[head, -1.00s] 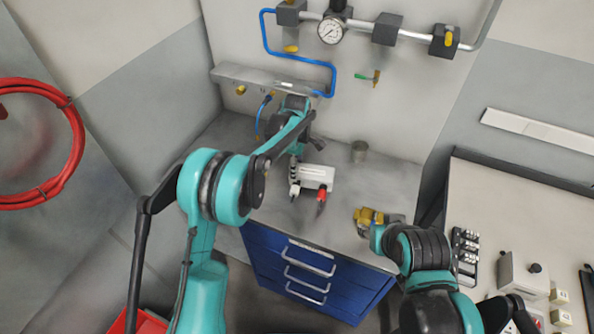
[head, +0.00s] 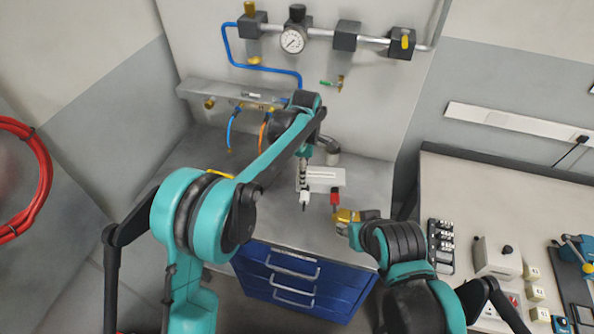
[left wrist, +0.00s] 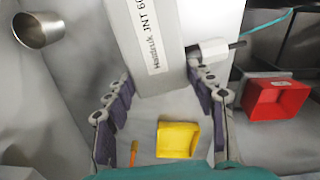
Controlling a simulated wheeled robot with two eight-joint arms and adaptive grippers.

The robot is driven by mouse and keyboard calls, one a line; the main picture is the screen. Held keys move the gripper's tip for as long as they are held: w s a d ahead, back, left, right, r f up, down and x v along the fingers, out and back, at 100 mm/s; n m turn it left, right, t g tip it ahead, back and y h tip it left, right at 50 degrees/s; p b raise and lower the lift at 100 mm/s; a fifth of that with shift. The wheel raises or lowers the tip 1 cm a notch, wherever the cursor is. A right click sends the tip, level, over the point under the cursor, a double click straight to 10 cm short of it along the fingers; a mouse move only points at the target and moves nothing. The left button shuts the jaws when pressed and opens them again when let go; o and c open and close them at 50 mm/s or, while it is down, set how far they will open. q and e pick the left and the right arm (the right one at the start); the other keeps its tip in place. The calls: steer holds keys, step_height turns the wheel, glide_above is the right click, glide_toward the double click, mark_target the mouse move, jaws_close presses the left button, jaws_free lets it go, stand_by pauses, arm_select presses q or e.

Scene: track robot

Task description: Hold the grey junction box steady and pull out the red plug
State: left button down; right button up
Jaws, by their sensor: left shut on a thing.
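The grey junction box (head: 325,175) is above the bench (head: 290,222), which stands in the corner. Its printed label shows in the left wrist view (left wrist: 155,35). My left gripper (head: 303,172) is shut on the box's left end, its purple-padded fingers (left wrist: 160,92) on either side of it. The red plug (head: 335,198) is at the box's front right. A white plug (head: 305,198) is at its front left.
A metal cup (head: 329,145) is behind the box. Blue drawers (head: 290,280) are below the bench top. A yellow tray (left wrist: 178,140) and a red bin (left wrist: 275,98) show in the left wrist view. A second bench (head: 470,205) holding several devices is at right.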

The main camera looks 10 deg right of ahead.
stand_by(0.3)
arm_select(q)
steer(key=w+a, duration=0.5)
steer(key=a, duration=0.5)
steer(key=shift+w+a, duration=0.15)
steer(key=shift+w, duration=0.2)
stand_by(0.4)
steer(key=shift+f, duration=0.1)
steer(key=shift+f+b, duration=3.35)
steer(key=shift+f, duration=1.85)
steer(key=shift+s, duration=0.1)
